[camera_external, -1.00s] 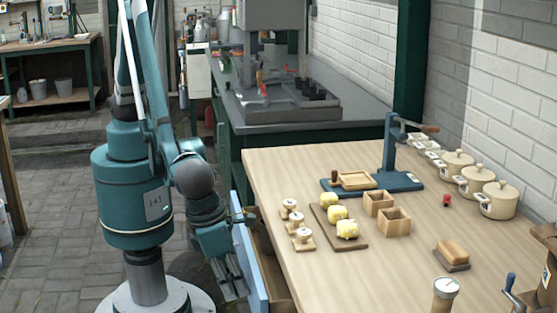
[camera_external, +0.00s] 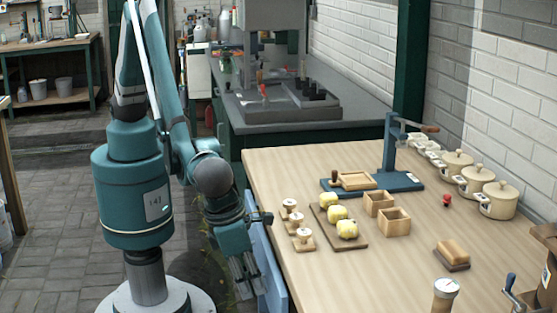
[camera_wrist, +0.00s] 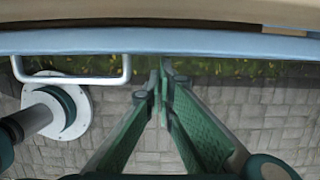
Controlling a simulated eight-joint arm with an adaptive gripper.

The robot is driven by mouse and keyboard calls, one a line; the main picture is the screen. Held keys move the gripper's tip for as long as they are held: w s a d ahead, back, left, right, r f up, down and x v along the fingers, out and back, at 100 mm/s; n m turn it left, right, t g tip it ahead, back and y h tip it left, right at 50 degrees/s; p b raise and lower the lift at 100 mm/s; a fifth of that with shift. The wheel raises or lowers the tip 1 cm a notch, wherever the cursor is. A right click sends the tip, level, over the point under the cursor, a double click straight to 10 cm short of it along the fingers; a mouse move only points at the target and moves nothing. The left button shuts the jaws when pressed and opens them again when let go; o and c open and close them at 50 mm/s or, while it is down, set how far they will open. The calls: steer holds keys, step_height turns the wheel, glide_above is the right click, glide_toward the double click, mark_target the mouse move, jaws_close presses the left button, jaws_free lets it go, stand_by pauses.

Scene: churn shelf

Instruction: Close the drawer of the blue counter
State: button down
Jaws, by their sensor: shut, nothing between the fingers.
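The drawer front (camera_external: 270,262) is a light blue panel at the left side of the wooden-topped counter, close against it in the external view. In the wrist view, the drawer front (camera_wrist: 200,42) runs across the top as a blue band, with its pale handle (camera_wrist: 75,78) at the left. My gripper (camera_external: 250,288) is beside the outer face of the drawer front, pointing down. In the wrist view, my gripper (camera_wrist: 165,65) is shut and empty, its tips at the blue band, right of the handle. Whether they touch it is unclear.
On the countertop (camera_external: 350,275) stand a blue press (camera_external: 400,180), butter pieces on a board (camera_external: 366,244), wooden boxes (camera_external: 396,222) and cream pots (camera_external: 498,200). A dark workbench (camera_external: 300,130) stands behind. Paved floor lies left of the counter.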

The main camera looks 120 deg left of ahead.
steer(key=s+d+r+p, duration=0.2)
steer(key=s+d+r, duration=0.2)
steer(key=r, duration=0.5)
steer(key=shift+d+r, duration=0.15)
steer(key=shift+r, duration=0.2)
steer(key=shift+s, duration=0.1)
steer(key=w+d+t+y+p, duration=0.1)
steer(key=w+d+p, duration=0.1)
steer(key=w+d, duration=0.2)
steer(key=d, duration=0.3)
steer(key=shift+w, duration=0.4)
steer(key=shift+f, duration=0.1)
